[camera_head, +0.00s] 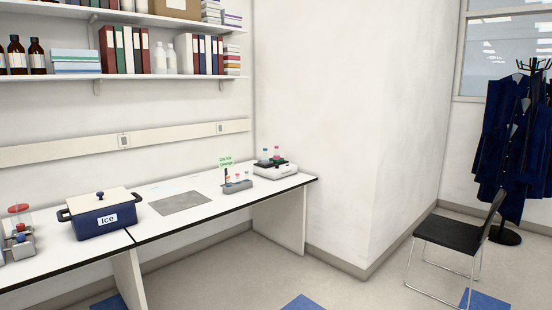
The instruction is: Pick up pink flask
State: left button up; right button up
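On the white device (275,171) near the right end of the bench stand two small vessels. I cannot tell for sure which vessel is the pink flask. A grey rack (238,186) left of the device holds a few small tubes with orange and pink tops, under a green floating label (226,161). Neither of my grippers is in view.
A blue ice box (100,219) with a pale lid stands on the white bench (165,226), left of a grey mat (180,203). Shelves with binders and bottles hang above. A black chair (452,233) and a coat rack (508,237) stand right; the floor between is clear.

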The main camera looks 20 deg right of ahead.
aim_at(276, 156)
jog(key=i+l+z, duration=0.55)
jog(key=z, duration=0.15)
jog(key=i+l+z, duration=0.3)
jog(key=i, duration=0.7)
jog(key=i+z, duration=0.3)
jog(key=i, duration=0.75)
jog(key=j, duration=0.05)
